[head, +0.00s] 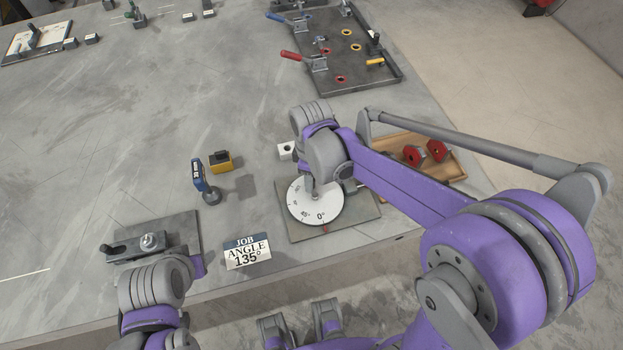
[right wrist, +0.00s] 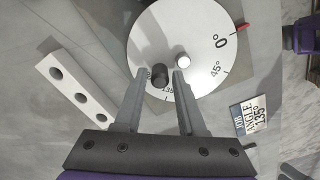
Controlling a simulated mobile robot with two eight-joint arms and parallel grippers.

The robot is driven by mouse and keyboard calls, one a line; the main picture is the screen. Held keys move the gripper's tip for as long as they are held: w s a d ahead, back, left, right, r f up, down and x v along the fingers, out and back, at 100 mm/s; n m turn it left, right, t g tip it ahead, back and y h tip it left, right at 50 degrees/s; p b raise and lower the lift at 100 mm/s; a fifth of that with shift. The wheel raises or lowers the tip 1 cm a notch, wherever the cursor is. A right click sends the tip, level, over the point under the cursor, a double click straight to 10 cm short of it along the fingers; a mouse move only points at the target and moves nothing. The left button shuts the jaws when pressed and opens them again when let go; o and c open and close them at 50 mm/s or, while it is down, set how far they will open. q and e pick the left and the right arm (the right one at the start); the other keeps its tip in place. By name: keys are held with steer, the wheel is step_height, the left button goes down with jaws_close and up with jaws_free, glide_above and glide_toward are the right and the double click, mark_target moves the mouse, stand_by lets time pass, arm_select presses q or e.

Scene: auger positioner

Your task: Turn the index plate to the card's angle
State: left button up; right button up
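The index plate is a white disc (head: 305,207) with degree marks, on a grey base plate near the table's front edge. It also shows in the right wrist view (right wrist: 200,25). Its 0° mark is at the red pointer (right wrist: 243,29). A dark knob (right wrist: 159,77) and a pale peg (right wrist: 182,61) stand up from the disc. My right gripper (right wrist: 164,73) is open over the disc, with the dark knob between its fingertips; contact is unclear. The card (head: 247,252) reads "JOB ANGLE 135°" and lies left of the plate. My left gripper's fingers are not visible.
A dark fixture plate (head: 180,230) lies beside my left wrist. A blue tool (head: 200,176) and a yellow block (head: 220,161) stand left of the disc. A wooden tray (head: 455,162) with red parts is at the right. A clamp board (head: 345,85) lies farther back.

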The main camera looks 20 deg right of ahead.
steer(key=shift+f, duration=0.45)
steer(key=shift+c, duration=0.2)
jaws_close()
stand_by(0.9)
